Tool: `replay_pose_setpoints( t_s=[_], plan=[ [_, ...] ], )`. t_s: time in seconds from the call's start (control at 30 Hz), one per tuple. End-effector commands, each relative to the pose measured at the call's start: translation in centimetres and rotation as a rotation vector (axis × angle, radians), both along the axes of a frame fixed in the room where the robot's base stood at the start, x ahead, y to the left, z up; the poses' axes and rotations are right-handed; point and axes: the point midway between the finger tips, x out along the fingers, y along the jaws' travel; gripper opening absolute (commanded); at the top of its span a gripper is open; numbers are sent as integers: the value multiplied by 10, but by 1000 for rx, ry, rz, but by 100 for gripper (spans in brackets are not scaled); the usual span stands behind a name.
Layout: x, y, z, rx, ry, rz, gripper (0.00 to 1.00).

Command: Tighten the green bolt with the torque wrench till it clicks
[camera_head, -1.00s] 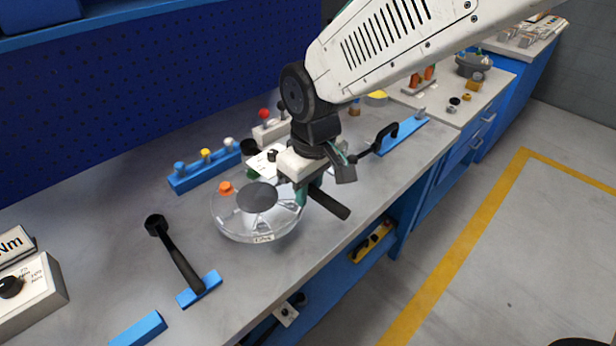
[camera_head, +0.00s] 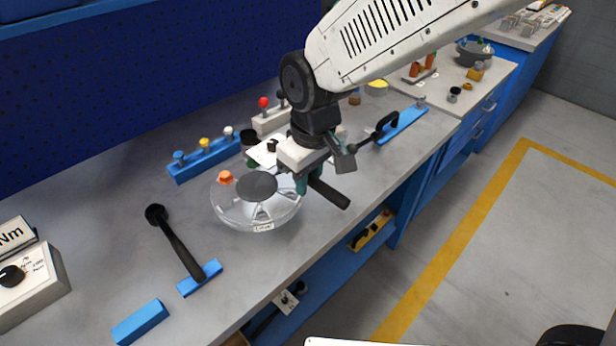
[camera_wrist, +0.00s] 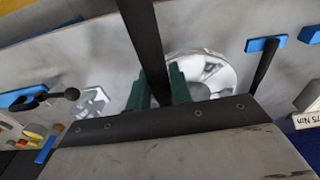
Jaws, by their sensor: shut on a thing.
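My gripper (camera_head: 303,184) is over the right edge of the round flanged shell (camera_head: 232,213), its green fingers shut on a dark bar-like tool, seemingly the torque wrench (camera_head: 330,193). The bar sticks out toward the bench's front edge. In the wrist view the bar (camera_wrist: 143,40) runs up between the green fingers (camera_wrist: 158,92), with the shell (camera_wrist: 222,78) behind. The shell is pale and see-through, with a dark round centre. An orange bolt (camera_head: 225,177) stands at its far left. I cannot make out the green bolt; the tool's working end is hidden by my gripper.
Left of the shell, a black-handled tool (camera_head: 178,245) rests on a blue block. A blue rack (camera_head: 205,162) with coloured knobs stands behind. A grey box with a dial (camera_head: 35,285) is at far left. Another black-handled tool (camera_head: 385,125) lies at right on a blue holder. The front-left bench is partly clear.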

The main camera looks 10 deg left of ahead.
Motion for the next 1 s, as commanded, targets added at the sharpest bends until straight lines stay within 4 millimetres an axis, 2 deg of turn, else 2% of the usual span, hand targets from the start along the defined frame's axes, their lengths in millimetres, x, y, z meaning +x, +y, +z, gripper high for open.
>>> replay_pose_setpoints(
  t_s=[1.0],
  plan=[
    [1,1,-19,2,-2,0,0]
  ],
)
